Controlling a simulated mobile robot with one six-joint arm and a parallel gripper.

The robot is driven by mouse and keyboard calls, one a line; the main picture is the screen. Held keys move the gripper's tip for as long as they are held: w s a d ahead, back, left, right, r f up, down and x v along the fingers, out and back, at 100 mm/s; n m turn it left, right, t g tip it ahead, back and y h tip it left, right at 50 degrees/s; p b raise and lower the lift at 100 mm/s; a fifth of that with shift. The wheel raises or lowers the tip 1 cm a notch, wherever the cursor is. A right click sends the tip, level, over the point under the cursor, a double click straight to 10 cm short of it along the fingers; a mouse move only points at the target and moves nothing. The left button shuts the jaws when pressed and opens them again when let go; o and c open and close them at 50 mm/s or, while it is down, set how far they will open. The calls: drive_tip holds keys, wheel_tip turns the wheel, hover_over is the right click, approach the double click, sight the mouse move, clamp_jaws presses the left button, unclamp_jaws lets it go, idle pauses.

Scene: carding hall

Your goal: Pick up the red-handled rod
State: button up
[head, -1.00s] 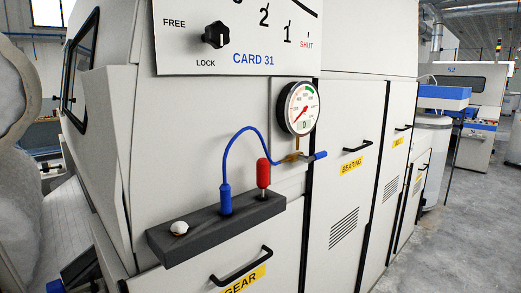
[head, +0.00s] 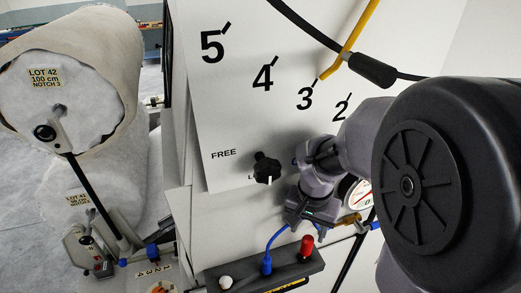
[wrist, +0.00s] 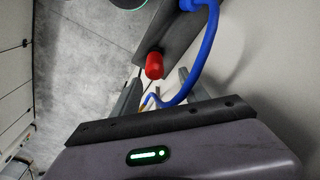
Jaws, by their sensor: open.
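The red-handled rod (head: 307,246) stands upright in the dark holder bar (head: 240,273) on the machine front, its red grip uppermost. It also shows in the wrist view (wrist: 154,66), near the line between my fingertips. My gripper (head: 300,226) is open and empty, close above the bar and pointing down at it. In the wrist view my two fingers (wrist: 158,84) stand apart to either side of the red grip. I cannot tell how far the grip is from them in depth.
A blue-ended hose (head: 268,262) stands beside the rod and curves close to my gripper in the wrist view (wrist: 210,40). A white knob (head: 226,282) is at the bar's left. A black FREE/LOCK knob (head: 266,167) and a gauge (head: 362,193) are nearby. A large roll (head: 70,85) stands left.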

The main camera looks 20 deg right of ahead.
sight(308, 240)
drive_tip(key=f, duration=0.1)
drive_tip(key=s+f, duration=0.1)
drive_tip(key=shift+s+f, duration=0.1)
drive_tip(key=shift+f, duration=0.3)
drive_tip(key=f, duration=0.4)
drive_tip(key=shift+w+d+f, duration=0.2)
drive_tip(key=shift+w+f, duration=0.1)
drive_tip(key=shift+f, duration=0.05)
drive_tip(key=shift+s+r, duration=0.1)
drive_tip(key=shift+c, duration=0.4)
clamp_jaws()
